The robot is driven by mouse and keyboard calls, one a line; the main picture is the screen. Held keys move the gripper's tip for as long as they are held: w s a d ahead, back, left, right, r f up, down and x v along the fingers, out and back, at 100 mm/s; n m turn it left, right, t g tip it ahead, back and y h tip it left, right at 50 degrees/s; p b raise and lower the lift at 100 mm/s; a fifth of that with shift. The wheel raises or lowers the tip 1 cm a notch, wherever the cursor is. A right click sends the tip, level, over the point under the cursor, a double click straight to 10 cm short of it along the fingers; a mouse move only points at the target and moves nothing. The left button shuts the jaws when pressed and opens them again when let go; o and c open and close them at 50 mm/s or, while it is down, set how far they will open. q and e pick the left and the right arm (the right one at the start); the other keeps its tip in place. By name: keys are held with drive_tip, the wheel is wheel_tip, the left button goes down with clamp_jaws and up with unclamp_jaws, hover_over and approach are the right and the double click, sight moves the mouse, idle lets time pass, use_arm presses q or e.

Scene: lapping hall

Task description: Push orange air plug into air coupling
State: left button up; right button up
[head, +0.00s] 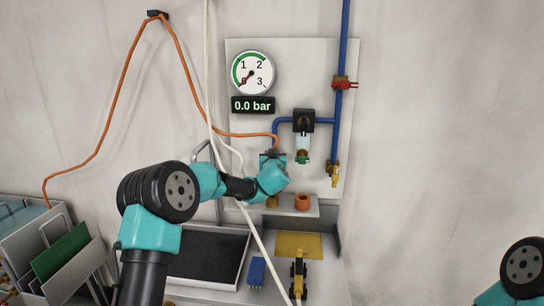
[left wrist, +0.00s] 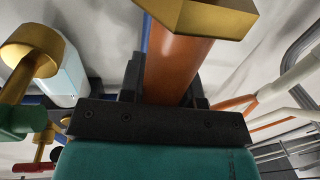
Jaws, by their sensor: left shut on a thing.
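The orange air plug (left wrist: 178,68) is between the jaws of my left gripper (left wrist: 165,95), with a brass hexagonal piece (left wrist: 205,15) at its far end. In the head view my left gripper (head: 272,162) is in front of the wall panel, where the orange hose (head: 240,134) runs down to it. A brass fitting (head: 334,172), likely the air coupling, hangs from the blue pipe to the right of the gripper and apart from it. A brass fitting also shows at the left of the left wrist view (left wrist: 30,52). My right gripper is out of view.
A gauge (head: 253,72) above a 0.0 bar display (head: 253,105), a filter (head: 303,140) and a red valve (head: 344,85) are on the panel. A small shelf (head: 290,211) carries a copper-coloured ring (head: 302,202). A cream hose (head: 208,80) passes close to my left arm.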

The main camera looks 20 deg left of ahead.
use_arm(q)
drive_tip(key=shift+f, duration=4.2)
drive_tip(key=o, duration=1.1)
drive_tip(key=shift+c, duration=0.2)
drive_tip(key=shift+s, duration=0.1)
drive_tip(key=v, duration=1.7)
drive_tip(key=shift+s, duration=0.1)
